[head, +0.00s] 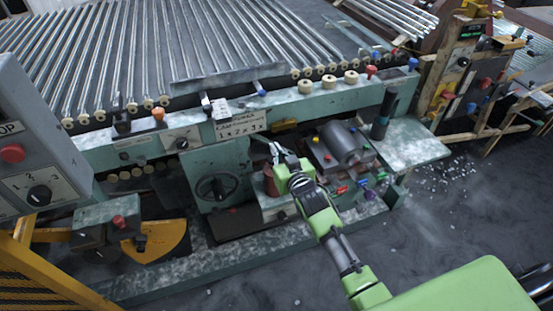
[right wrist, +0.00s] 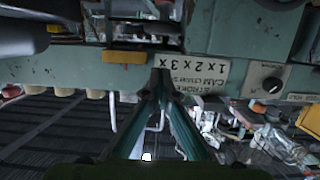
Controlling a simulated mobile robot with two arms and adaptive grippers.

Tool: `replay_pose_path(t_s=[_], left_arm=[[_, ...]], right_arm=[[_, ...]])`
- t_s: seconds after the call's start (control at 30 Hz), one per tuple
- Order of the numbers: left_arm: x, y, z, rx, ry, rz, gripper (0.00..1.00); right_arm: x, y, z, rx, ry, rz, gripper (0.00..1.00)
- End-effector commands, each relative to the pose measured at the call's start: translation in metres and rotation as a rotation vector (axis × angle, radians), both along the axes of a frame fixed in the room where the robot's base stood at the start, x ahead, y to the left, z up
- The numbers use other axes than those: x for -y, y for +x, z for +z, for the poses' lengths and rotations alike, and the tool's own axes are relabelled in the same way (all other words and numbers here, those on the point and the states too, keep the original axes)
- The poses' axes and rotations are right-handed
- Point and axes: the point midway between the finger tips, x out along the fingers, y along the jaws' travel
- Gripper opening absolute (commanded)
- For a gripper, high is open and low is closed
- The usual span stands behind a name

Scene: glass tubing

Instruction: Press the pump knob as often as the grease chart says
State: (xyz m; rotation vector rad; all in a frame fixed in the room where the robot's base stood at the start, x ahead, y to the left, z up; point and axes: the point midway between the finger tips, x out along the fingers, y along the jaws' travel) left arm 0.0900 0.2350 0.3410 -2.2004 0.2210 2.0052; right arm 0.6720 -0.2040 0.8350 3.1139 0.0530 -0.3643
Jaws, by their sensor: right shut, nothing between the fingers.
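A white chart plate (head: 240,126) with dark print, including "1x 2x 3x", is fixed on the green machine front; it also shows close up and turned over in the right wrist view (right wrist: 190,72). I cannot tell which number is marked. My right gripper (head: 274,148) is shut and empty, just below and right of the plate. Its fingers meet near the plate's edge in the right wrist view (right wrist: 160,78). A reddish-brown cylinder (head: 270,184) stands under it, partly hidden by the gripper. I cannot pick out the pump knob with certainty. My left gripper is not in view.
A grey motor (head: 345,143) sits right of my gripper, with coloured knobs below it. A dark handwheel (head: 216,187) is on the left. A grey control box (head: 38,150) with a red button stands at far left. Glass tubes (head: 190,40) lie above.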

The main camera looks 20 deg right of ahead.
Motion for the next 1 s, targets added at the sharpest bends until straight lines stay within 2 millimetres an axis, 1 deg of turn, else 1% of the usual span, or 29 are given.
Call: replay_pose_path(t_s=[0.03,0.07,0.23,0.4,0.67,0.77,0.9,1.0], left_arm=[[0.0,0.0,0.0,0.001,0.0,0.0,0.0],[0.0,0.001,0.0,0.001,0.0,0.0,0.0],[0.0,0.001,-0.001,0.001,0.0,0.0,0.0],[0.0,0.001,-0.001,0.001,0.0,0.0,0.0],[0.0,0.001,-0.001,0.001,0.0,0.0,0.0],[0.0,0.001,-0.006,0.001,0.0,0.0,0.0],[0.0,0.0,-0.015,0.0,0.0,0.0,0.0],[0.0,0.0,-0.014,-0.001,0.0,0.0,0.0]], right_arm=[[0.0,-0.002,-0.013,-0.007,0.001,0.0,0.0],[0.0,-0.002,-0.018,-0.007,0.001,0.0,0.0],[0.0,-0.002,-0.035,-0.004,0.002,0.0,0.0],[0.0,-0.002,-0.04,-0.002,0.001,0.0,0.0],[0.0,-0.002,-0.04,-0.001,0.001,0.0,0.0],[0.0,-0.002,-0.048,-0.003,0.001,0.0,0.0],[0.0,-0.002,-0.064,-0.003,0.001,-0.001,0.0],[0.0,-0.002,-0.063,-0.004,0.0,-0.001,0.0]])
